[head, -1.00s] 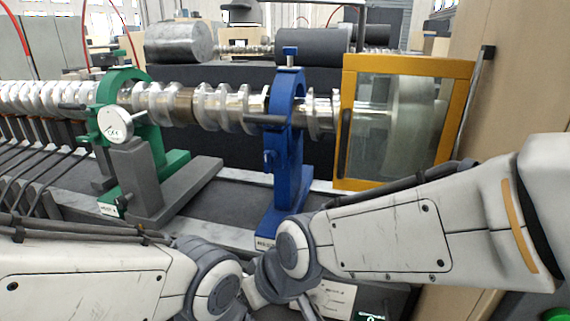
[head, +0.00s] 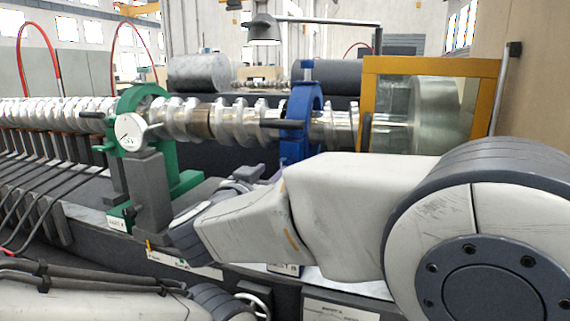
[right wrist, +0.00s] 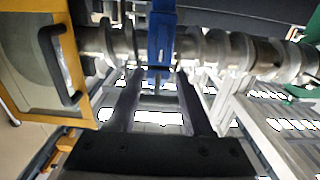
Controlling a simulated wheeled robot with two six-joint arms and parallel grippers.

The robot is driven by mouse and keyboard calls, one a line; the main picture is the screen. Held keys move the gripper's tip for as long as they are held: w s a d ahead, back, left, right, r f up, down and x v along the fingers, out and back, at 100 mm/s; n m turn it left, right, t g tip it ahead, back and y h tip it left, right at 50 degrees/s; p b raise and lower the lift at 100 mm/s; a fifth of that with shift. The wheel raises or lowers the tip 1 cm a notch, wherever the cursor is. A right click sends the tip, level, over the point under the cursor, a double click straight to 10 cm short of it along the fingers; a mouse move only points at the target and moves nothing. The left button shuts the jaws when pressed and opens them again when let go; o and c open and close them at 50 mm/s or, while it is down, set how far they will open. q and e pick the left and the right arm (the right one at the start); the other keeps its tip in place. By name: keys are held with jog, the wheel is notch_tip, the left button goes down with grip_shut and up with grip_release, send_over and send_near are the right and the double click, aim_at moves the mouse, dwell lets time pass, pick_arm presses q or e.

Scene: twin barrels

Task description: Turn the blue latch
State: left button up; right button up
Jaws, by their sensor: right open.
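The blue ring stand (head: 313,100) stands around the shiny shaft, left of the yellow-framed guard. A dark bar handle (head: 283,124) sticks out level to the left from it; I cannot tell which part is the latch. My right arm covers its lower part. In the right wrist view the blue stand (right wrist: 162,38) is straight ahead at the top, between my fingers. My right gripper (right wrist: 157,82) is open and empty, its dark fingers pointing at the stand with a gap before it. In the head view the right gripper (head: 250,173) is mostly hidden behind my wrist. My left gripper is not in view.
The yellow-framed guard (head: 368,90) with a clear pane is right of the stand; its dark handle (right wrist: 60,65) is close on the left in the wrist view. A green stand (head: 165,160) with a round dial (head: 130,132) is to the left. The bench shows below.

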aim_at(281, 162)
jog(key=x, duration=0.8)
jog(key=shift+w, duration=0.25)
